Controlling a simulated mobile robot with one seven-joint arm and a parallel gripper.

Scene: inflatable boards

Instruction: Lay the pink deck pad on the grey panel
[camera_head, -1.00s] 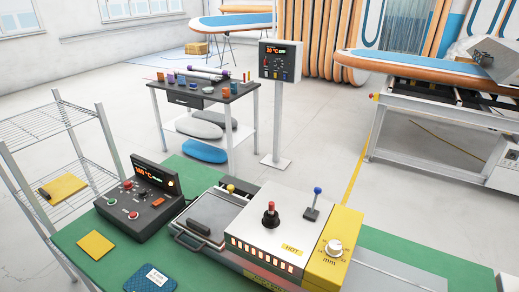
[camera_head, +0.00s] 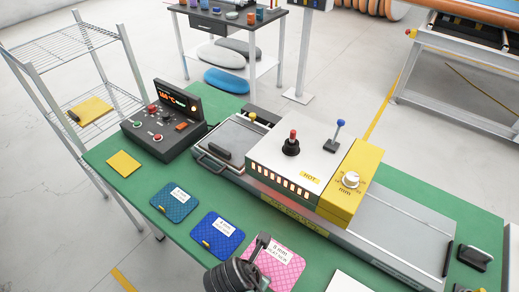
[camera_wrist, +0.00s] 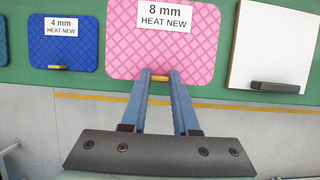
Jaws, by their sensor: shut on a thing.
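The pink deck pad (camera_head: 285,272) lies on the green bench at the front, partly hidden by my arm. Its white label reads 8 mm HEAT NEW in the wrist view (camera_wrist: 165,50). My gripper (camera_wrist: 160,75) is shut on the small yellow tab at the pad's near edge; it also shows in the head view (camera_head: 262,245). A flat grey plate (camera_head: 228,138) with a black handle sits at the left end of the heating machine. A long grey bed (camera_head: 410,230) extends from its right side. I cannot tell which of these is the grey panel.
A blue 4 mm pad (camera_head: 218,233) and a teal pad (camera_head: 173,202) lie left of the pink one. A white board (camera_wrist: 270,45) with a black handle lies to its right. The machine (camera_head: 300,160), marked HOT, stands behind. A control box (camera_head: 160,125) is at the left.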

